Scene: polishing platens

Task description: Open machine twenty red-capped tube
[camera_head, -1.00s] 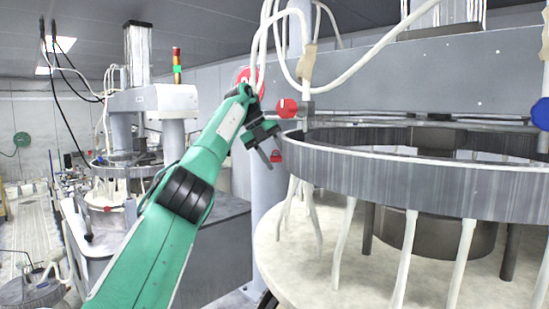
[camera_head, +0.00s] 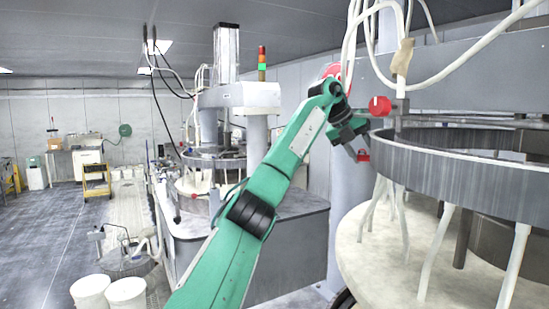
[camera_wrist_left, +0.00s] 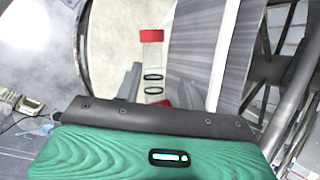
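A red cap (camera_head: 380,106) sits at the near left rim of the large ring of the right-hand machine (camera_head: 450,185), beside a grey fitting. A second red part (camera_head: 363,155) shows just below it. My left gripper (camera_head: 350,135) is just left of the red cap, apart from it. In the left wrist view a clear tube (camera_wrist_left: 153,60) with dark rings and a red cap (camera_wrist_left: 152,36) lies beyond the open fingers (camera_wrist_left: 160,85). Another red part (camera_wrist_left: 160,103) shows low between the fingers, partly hidden by the gripper body. My right gripper is not in view.
White hoses (camera_head: 352,40) hang above the red cap. A grey column (camera_head: 350,235) stands behind my left arm. Another machine (camera_head: 238,95) with a signal light stands further back. White buckets (camera_head: 126,292) stand on the floor at lower left; the floor further left is clear.

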